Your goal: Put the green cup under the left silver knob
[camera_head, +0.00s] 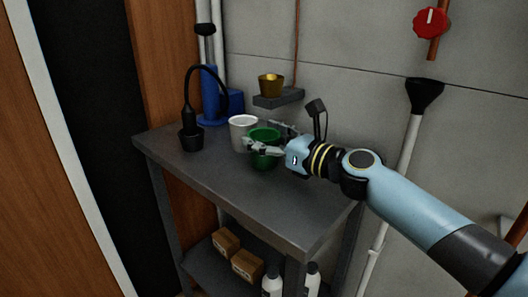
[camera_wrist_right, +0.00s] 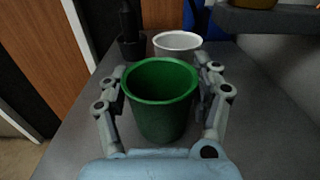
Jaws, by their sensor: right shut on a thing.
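The green cup (camera_head: 265,158) stands upright at the dark table's back part in the head view. In the right wrist view the green cup (camera_wrist_right: 160,100) sits between both fingers of my right gripper (camera_wrist_right: 160,88), which is shut on it. In the head view my right gripper (camera_head: 264,149) comes in from the right and covers part of the cup. I cannot tell whether the cup touches the table top. No silver knob shows; a red knob (camera_head: 431,22) is on a copper pipe at the upper right. My left gripper is not in view.
A white cup (camera_head: 242,134) stands just left of the green cup. A black holder (camera_head: 191,138) and a blue stand (camera_head: 210,98) are further left. A gold cup (camera_head: 271,84) sits on a wall shelf (camera_head: 278,98). The table's front (camera_head: 270,205) is clear.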

